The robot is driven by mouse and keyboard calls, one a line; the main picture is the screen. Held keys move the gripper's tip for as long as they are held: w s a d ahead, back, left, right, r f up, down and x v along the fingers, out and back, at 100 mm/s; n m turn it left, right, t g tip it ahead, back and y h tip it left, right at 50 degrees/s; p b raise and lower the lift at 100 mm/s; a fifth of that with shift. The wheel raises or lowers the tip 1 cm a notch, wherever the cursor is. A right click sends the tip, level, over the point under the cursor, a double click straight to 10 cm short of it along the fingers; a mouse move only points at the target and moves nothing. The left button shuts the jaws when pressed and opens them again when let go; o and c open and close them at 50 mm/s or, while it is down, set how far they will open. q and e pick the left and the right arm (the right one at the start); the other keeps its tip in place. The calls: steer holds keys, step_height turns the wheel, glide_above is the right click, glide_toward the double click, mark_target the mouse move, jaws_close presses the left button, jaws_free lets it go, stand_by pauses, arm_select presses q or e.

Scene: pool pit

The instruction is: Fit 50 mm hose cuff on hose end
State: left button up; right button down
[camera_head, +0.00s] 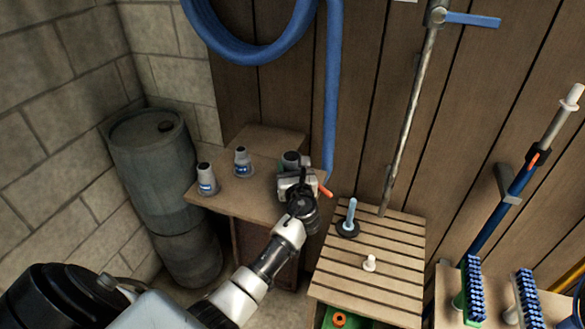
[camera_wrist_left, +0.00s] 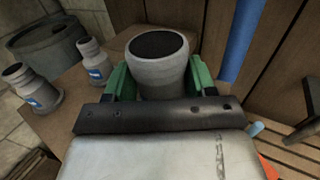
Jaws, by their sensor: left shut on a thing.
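My left gripper (camera_head: 293,172) is shut on a grey hose cuff (camera_head: 291,158) with a dark open mouth. In the left wrist view the green fingers (camera_wrist_left: 160,85) sit on both sides of this cuff (camera_wrist_left: 163,75), which is upright. Two other grey cuffs with blue labels, a left one (camera_head: 207,180) and a right one (camera_head: 243,163), stand on the wooden shelf (camera_head: 225,200). Size markings are too small to read. The blue hose (camera_head: 333,90) hangs from its coil just right of the held cuff, apart from it in the left wrist view. My right gripper is out of view.
A grey-green barrel (camera_head: 150,150) stands at the left by the block wall. Blue brushes (camera_head: 473,285) are further right. A metal pipe (camera_head: 408,120) runs up the plank wall.

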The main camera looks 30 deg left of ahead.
arm_select(q)
steer(key=o, duration=1.4)
steer(key=shift+p+v, duration=1.15)
steer(key=shift+v, duration=1.45)
steer(key=shift+p+v, duration=0.8)
steer(key=shift+v, duration=2.1)
steer(key=shift+a, duration=0.1)
